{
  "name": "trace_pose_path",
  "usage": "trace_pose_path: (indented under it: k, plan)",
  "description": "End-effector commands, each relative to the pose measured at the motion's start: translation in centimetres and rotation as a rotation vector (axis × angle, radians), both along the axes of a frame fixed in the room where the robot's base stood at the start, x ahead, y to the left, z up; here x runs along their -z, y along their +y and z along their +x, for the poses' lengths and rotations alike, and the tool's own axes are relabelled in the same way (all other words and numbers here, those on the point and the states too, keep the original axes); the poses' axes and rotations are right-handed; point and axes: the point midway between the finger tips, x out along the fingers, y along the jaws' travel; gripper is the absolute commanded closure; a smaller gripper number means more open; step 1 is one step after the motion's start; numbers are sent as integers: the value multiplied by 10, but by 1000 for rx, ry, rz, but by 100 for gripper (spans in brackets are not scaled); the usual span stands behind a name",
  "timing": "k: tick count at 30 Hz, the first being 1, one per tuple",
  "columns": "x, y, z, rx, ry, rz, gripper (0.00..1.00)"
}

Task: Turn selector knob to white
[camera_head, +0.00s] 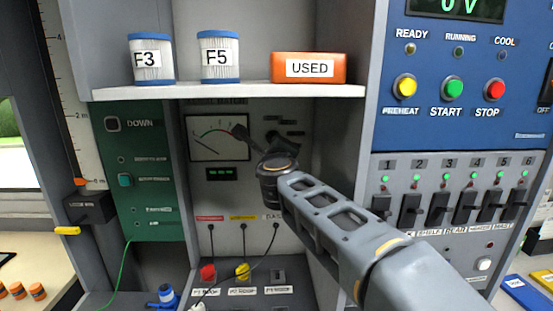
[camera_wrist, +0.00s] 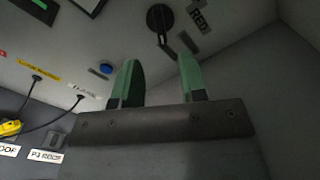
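The selector knob (camera_wrist: 160,18) is a black round dial with a pointer, set on the grey panel and seen at the top of the wrist view. A label reading RED (camera_wrist: 197,15) is beside it; other small labels nearby are unreadable, so I cannot tell which one is white. In the head view the knob (camera_head: 273,137) is a dark shape partly behind my arm. My gripper (camera_wrist: 157,65) has its two green fingers apart with nothing between them. The knob appears beyond the fingertips, and no contact shows. My gripper (camera_head: 256,142) is mostly foreshortened in the head view.
An analog meter (camera_head: 218,138) is left of the knob. A shelf (camera_head: 230,91) overhead holds two canisters and an orange USED box (camera_head: 308,68). Cables and red and yellow plugs (camera_head: 242,271) are below. A blue button (camera_wrist: 106,69) is near the left finger. A switch panel (camera_head: 455,165) stands right.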

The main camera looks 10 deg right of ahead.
Motion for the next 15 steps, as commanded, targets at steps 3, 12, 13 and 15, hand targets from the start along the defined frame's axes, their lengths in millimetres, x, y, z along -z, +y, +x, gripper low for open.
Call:
trace_pose_path:
  k: [3,12,13,15]
  plan:
    - [-1,5,-22,-1,-2,1,62]
    - [0,11,-52,-1,0,-1,62]
    - [0,11,-53,0,0,-1,62]
    - [0,11,-55,1,1,-1,62]
